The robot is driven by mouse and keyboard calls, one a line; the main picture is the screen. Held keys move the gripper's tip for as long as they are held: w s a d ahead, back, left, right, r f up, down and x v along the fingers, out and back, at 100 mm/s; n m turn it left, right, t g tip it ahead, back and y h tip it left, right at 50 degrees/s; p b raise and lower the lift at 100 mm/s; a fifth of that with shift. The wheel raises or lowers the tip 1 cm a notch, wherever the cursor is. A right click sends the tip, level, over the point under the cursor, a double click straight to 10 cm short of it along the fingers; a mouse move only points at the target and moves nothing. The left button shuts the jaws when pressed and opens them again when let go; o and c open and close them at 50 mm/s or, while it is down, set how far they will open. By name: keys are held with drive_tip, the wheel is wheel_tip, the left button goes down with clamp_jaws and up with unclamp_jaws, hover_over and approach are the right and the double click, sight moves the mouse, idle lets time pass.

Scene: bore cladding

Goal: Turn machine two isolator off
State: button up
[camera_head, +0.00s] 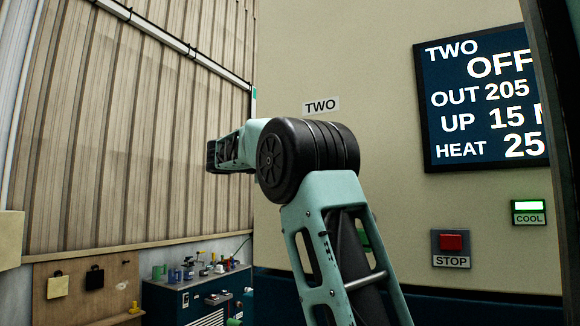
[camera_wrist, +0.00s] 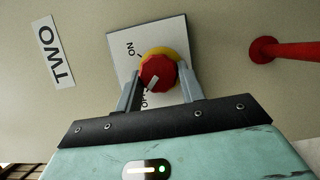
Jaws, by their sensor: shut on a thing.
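The isolator's red knob (camera_wrist: 157,73) on a yellow collar (camera_wrist: 160,53) sits on a pale plate (camera_wrist: 122,47) marked ON and OFF in the wrist view. A light pointer mark on the knob lies toward the OFF lettering, which is partly covered. My gripper (camera_wrist: 160,82) is shut on the knob, a finger on each side. A sign reading TWO (camera_wrist: 54,50) is on the wall beside the plate; it also shows in the head view (camera_head: 321,105). In the head view my arm hides the isolator and my gripper. The display (camera_head: 482,100) reads TWO and OFF.
A red rod-like part (camera_wrist: 290,50) sticks out right of the plate in the wrist view. A red STOP button (camera_head: 451,243) and a lit COOL indicator (camera_head: 529,207) are on the right. A cabinet with small items (camera_head: 200,290) stands low at left.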

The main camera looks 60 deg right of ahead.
drive_tip(key=o, duration=1)
drive_tip(key=shift+c, duration=0.2)
drive_tip(key=shift+w+a, duration=0.1)
drive_tip(key=b+v, duration=0.3)
drive_tip(key=v, duration=1.4)
drive_tip(key=shift+a, duration=0.15)
